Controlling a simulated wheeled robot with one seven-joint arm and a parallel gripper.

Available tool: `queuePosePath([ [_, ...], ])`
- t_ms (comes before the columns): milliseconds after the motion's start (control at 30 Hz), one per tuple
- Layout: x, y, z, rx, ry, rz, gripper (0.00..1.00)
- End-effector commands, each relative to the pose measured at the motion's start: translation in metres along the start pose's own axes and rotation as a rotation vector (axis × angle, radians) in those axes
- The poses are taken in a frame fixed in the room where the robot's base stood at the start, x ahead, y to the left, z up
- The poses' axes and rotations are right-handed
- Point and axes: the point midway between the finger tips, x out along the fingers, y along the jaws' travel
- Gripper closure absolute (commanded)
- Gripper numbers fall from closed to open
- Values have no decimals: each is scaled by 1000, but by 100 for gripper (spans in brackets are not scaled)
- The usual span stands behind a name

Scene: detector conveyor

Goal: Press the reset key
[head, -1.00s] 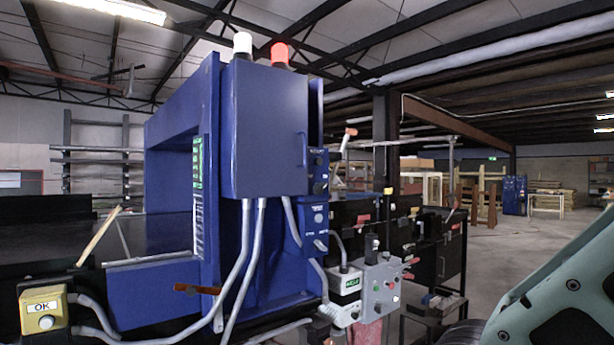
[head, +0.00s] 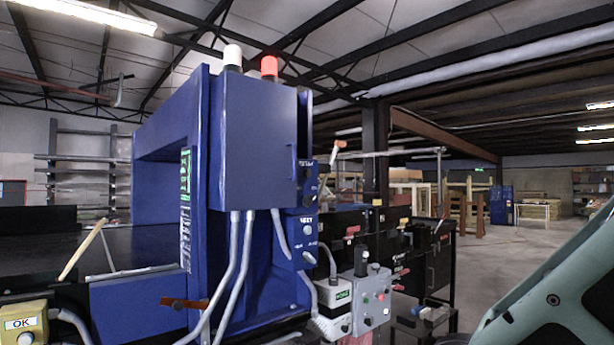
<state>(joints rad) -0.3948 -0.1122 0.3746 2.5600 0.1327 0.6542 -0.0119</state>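No key that I can read as reset shows; the small labels are blurred. The blue detector (head: 258,140) stands left of centre, with a tall cabinet on its side. Two small blue control boxes with knobs or buttons sit on its right edge, an upper one (head: 307,180) and a lower one (head: 303,228). A yellow box marked OK (head: 22,325) is at the lower left. My gripper is not in view; a pale green link of my arm shows at lower right.
Grey conduits (head: 236,270) hang in front of the detector. A dark conveyor (head: 135,250) runs through its opening. Black equipment (head: 440,258) stands behind the grey box. Open floor (head: 525,250) lies to the right. Lamps, white and red (head: 269,67), top the cabinet.

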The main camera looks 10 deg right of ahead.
Motion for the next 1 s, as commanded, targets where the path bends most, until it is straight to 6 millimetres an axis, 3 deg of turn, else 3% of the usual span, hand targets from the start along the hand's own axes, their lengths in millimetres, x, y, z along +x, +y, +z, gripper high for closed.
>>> queuePosePath([
  [167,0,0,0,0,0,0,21],
  [400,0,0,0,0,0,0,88],
  [467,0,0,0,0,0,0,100],
  [1000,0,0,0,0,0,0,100],
])
